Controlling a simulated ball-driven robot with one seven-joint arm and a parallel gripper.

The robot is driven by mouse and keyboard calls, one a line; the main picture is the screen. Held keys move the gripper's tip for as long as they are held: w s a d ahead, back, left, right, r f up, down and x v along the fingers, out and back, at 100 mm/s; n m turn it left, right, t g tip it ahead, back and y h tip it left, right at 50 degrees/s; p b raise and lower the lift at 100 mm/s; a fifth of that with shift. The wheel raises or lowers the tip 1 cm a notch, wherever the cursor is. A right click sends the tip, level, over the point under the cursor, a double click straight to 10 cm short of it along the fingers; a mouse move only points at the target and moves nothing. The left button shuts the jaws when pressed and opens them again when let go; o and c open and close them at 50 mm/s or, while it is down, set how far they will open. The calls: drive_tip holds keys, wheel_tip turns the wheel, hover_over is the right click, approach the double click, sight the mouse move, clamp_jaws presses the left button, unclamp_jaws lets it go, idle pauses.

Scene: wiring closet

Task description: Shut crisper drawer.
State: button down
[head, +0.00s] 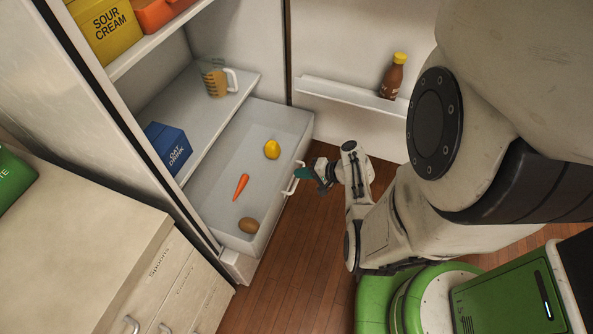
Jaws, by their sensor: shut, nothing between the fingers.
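The crisper drawer (288,211) is pulled out from the bottom of the fridge. A yellow fruit or vegetable (272,149), a carrot (240,186) and a brown potato-like item (249,225) lie in it. Its white handle (290,184) is on the front face, towards the right. My gripper (301,173) is shut and empty, with its teal fingertips at the upper end of the handle. I cannot tell whether they touch the handle or the drawer front.
A shelf above the drawer holds a measuring jug (214,80) and a blue oat drink carton (168,146). The open fridge door holds a brown bottle (393,77) on its rack (345,95). A counter with labelled drawers (160,290) stands at left. Wooden floor (300,270) is clear before the drawer.

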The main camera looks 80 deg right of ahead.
sight(288, 171)
drive_tip(key=shift+w+d, duration=0.25)
drive_tip(key=shift+w, duration=0.8)
drive_tip(key=shift+w+d, duration=0.1)
drive_tip(key=shift+w, duration=0.45)
drive_tip(key=w+d+b, duration=0.2)
drive_tip(key=w+b, duration=0.2)
drive_tip(key=w, duration=0.7)
drive_tip(key=w+d+b, duration=0.3)
drive_tip(key=w+b, duration=0.1)
drive_tip(key=w, duration=0.8)
drive_tip(key=shift+d+b, duration=0.3)
drive_tip(key=shift+b, duration=0.05)
